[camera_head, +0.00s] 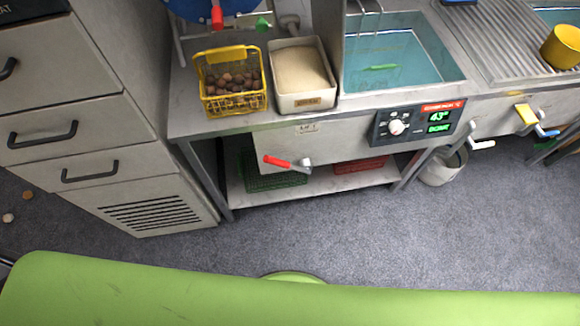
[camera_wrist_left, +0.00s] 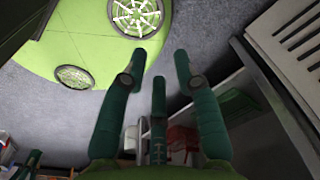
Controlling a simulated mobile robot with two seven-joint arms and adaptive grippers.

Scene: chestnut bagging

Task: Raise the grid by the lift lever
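The lift lever (camera_head: 284,162) has a red handle pointing left from a grey pivot on the steel bench's front, below a small "LIFT" plate (camera_head: 307,128). The water bath (camera_head: 405,60) is set into the bench top to the upper right of the lever. A small green thing shows in its blue-green water; I cannot make out a grid. My left gripper (camera_wrist_left: 159,65) has its dark green fingers spread with nothing between them in the left wrist view. It is outside the head view, and the lever is not discernible in the wrist view. My right gripper is in neither view.
A yellow basket of chestnuts (camera_head: 232,101) and a pale-filled bin (camera_head: 302,101) stand left of the bath. A control panel (camera_head: 417,122) sits right of the lever. Crates lie on the lower shelf (camera_head: 330,185).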

